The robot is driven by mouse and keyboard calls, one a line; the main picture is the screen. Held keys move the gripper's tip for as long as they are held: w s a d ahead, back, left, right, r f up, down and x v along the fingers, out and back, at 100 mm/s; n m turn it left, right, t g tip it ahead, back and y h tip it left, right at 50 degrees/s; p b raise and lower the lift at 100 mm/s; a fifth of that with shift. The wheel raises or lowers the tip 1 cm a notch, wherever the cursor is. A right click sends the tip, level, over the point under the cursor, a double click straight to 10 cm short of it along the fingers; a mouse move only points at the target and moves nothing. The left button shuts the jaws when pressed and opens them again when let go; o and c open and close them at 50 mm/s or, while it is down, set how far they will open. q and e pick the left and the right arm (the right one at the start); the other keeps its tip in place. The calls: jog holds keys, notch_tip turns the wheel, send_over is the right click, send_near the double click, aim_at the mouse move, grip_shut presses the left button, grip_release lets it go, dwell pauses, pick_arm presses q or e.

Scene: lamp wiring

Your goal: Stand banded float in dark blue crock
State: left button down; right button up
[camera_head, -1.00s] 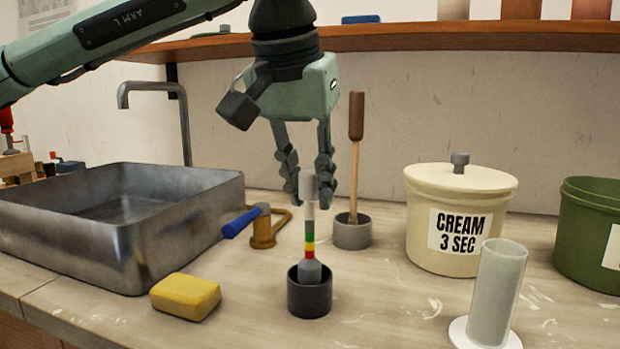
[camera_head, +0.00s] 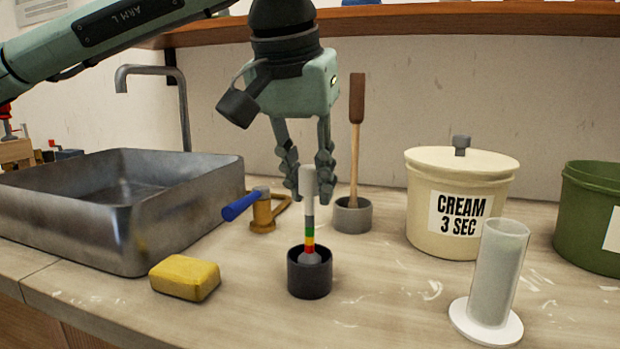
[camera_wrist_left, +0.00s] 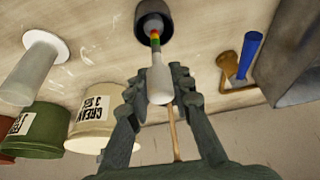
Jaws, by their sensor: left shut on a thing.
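The banded float (camera_head: 308,206) stands upright, with a white stem, grey, green, yellow and red bands and a grey bulb. Its bulb is down inside the small dark crock (camera_head: 310,280); whether it touches the bottom is hidden. My left gripper (camera_head: 308,190) is shut on the white upper stem, above the crock. In the left wrist view the float (camera_wrist_left: 159,82) runs from between the fingers (camera_wrist_left: 160,86) to the crock (camera_wrist_left: 141,8). My right gripper is not in view.
A yellow sponge (camera_head: 185,278) and metal basin (camera_head: 60,235) are left; a blue-handled brass valve (camera_head: 263,212) is behind. A grey pot (camera_head: 352,216) holds a wooden-handled tool. A cream crock (camera_head: 425,235), a glass cylinder (camera_head: 497,275) and a green crock (camera_head: 590,235) stand right.

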pick_arm(q)
jog(key=shift+f, duration=0.45)
jog(key=c, duration=1.3)
grip_release()
jog(key=shift+o, duration=0.2)
